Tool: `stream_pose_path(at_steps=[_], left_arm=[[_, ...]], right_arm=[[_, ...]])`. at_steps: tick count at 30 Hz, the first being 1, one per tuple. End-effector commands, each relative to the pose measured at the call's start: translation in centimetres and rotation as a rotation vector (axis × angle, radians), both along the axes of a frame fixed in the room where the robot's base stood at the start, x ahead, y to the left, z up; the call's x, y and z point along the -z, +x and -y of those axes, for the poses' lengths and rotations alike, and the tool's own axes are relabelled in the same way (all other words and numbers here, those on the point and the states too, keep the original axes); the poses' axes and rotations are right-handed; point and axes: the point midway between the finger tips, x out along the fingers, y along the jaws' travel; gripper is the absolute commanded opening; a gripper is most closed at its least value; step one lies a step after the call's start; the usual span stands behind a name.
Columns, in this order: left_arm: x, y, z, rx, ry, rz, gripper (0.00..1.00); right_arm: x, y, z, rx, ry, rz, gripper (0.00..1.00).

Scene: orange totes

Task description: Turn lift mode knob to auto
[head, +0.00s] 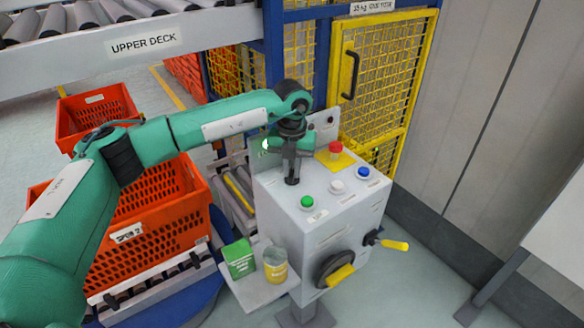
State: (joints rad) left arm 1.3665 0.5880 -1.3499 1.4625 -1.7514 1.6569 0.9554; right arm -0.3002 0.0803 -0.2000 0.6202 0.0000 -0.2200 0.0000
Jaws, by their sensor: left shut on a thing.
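A grey control box (285,225) stands in the middle of the head view. My left gripper (291,170) points down at the left part of its sloped top. It is shut on a small dark knob (292,181) there. The fingers hide most of this knob, so its pointer direction and any label beside it cannot be read. My right gripper is not in view.
The box also has green (307,202), white (337,186) and blue (363,173) buttons, a red emergency button (334,149), a yellow-handled lever (393,244) and a black handwheel (334,270). A side shelf (262,291) holds a green carton and a jar.

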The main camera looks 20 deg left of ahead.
Motion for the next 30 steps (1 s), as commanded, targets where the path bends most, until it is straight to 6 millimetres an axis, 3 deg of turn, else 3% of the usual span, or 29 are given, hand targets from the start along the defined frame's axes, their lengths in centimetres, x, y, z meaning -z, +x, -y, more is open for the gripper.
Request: stream_pose_path(at_steps=[1, 4, 16, 20, 26, 30], left_arm=[[-0.1, 0.1, 0.0, 0.001, -0.001, 0.002, 0.17], [-0.1, 0.0, 0.0, 0.001, -0.001, 0.002, 0.35], [-0.8, 0.1, 0.0, 0.0, -0.001, 0.002, 0.35], [-2.9, 0.1, 0.0, 0.001, 0.0, 0.005, 0.35], [-7.6, 0.1, 0.0, 0.0, -0.002, 0.005, 0.35], [-10.5, 0.1, 0.0, 0.0, -0.001, 0.004, 0.35]], right_arm=[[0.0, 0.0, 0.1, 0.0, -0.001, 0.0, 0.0], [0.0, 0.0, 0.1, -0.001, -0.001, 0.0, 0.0], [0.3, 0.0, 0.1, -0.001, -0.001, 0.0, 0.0], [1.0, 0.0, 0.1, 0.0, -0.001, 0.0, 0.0], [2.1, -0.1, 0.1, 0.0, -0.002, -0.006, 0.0], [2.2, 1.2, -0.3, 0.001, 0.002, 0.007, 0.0]])
